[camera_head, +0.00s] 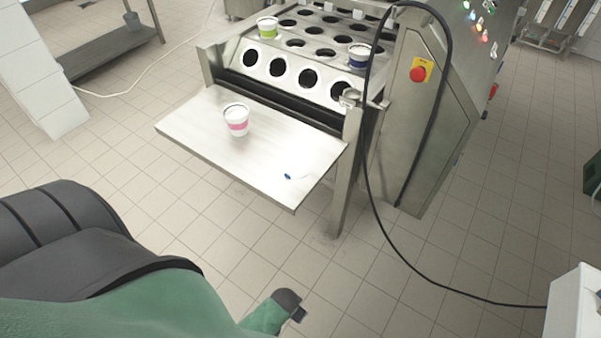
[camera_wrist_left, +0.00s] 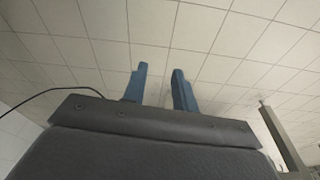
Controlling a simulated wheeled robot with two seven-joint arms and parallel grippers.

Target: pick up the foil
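The foil (camera_head: 297,175) appears as a thin pale piece with a blue mark. It lies flat near the front right edge of the metal shelf (camera_head: 190,131), and its outline is hard to make out against the bright metal. In the left wrist view my left gripper (camera_wrist_left: 159,86) shows two blue fingers apart with nothing between them. In the head view I cannot make out the left fingers. My right gripper is in neither view.
A white cup with a pink band (camera_head: 236,120) stands on the shelf, left of the foil. Behind is the filling machine (camera_head: 412,125) with rows of holes, a green-banded cup (camera_head: 268,28) and a blue-banded cup (camera_head: 358,57). A black cable (camera_head: 385,235) hangs at right.

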